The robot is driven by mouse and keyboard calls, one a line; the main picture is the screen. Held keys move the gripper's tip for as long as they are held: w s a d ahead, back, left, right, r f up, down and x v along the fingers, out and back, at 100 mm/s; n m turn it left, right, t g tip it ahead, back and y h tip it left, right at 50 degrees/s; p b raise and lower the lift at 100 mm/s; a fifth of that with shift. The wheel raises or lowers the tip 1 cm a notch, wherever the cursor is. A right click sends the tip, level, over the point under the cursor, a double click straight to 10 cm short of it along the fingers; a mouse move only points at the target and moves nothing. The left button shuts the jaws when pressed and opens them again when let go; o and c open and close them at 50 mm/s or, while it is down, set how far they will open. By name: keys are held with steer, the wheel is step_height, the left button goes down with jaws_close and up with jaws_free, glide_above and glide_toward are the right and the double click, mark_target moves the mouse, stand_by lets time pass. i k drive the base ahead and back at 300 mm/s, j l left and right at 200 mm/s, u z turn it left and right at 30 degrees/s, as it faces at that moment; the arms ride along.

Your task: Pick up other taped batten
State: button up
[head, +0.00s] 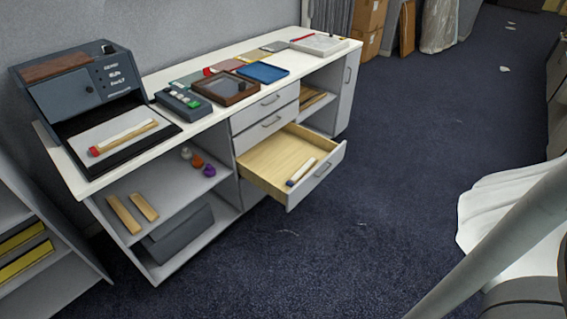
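One batten (128,137), pale wood with a red taped end at its left, lies on a white sheet on the black tray in front of the grey machine. Another short batten (303,170), pale with a dark blue end, lies in the open wooden drawer (262,172), close to its front panel. I cannot tell whether that blue end is tape. Two plain wooden pieces (124,214) lean or lie on the shelf below, with no tape visible. My gripper is not in view.
The white worktop (222,112) holds the grey machine (80,82), a green-buttoned box, a brown tray, a blue tray (262,73) and flat samples. Small coloured knobs sit on the shelf. The open drawer juts over the carpet. The dark carpet (400,150) right of the cabinet is clear.

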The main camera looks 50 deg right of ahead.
mark_target(306, 168)
steer(key=i+l, duration=0.75)
steer(key=i+l+z, duration=0.15)
steer(key=i+l, duration=0.6)
steer(key=i, duration=0.1)
